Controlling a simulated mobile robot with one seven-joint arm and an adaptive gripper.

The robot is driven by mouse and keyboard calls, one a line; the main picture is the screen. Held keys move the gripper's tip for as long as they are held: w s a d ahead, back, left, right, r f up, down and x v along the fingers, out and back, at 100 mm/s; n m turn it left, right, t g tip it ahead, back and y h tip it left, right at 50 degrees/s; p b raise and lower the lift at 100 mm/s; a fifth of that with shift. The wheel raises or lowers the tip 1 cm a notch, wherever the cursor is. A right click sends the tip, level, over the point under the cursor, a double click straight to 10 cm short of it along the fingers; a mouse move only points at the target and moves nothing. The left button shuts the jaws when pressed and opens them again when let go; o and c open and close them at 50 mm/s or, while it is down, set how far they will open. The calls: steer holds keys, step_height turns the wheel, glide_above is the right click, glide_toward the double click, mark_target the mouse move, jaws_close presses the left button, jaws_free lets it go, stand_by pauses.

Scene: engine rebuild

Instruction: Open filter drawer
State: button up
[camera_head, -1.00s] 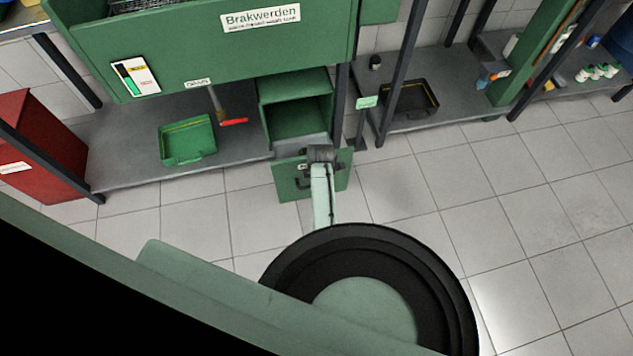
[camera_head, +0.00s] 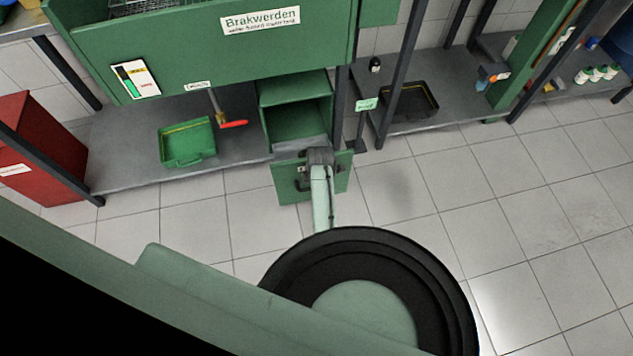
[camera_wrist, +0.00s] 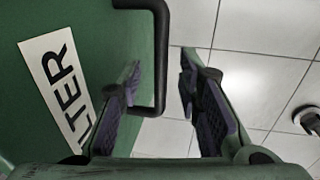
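The green filter drawer front (camera_head: 287,186) sits low in the head view, below and in front of a green open-faced housing (camera_head: 297,83). The wrist view shows the front close up, with a white label (camera_wrist: 62,88) reading "LTER" and a black bar handle (camera_wrist: 161,55). My gripper (camera_wrist: 160,85) is open, with one finger on each side of the handle's lower end in the wrist view. I cannot tell whether either finger touches it. My wrist hides part of the drawer front in the head view.
A green tray (camera_head: 188,143) lies on the grey shelf (camera_head: 120,170) at left, near a red cabinet (camera_head: 42,150). A dark post (camera_head: 340,110) stands right of the housing. A black tray (camera_head: 410,101) lies farther right. The tiled floor (camera_head: 440,200) is clear at right.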

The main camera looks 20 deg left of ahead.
step_height(320, 180, up, 12)
steer(key=s+d, duration=0.1)
steer(key=shift+s+f, duration=0.2)
steer(key=shift+s, duration=0.2)
steer(key=shift+d, duration=0.1)
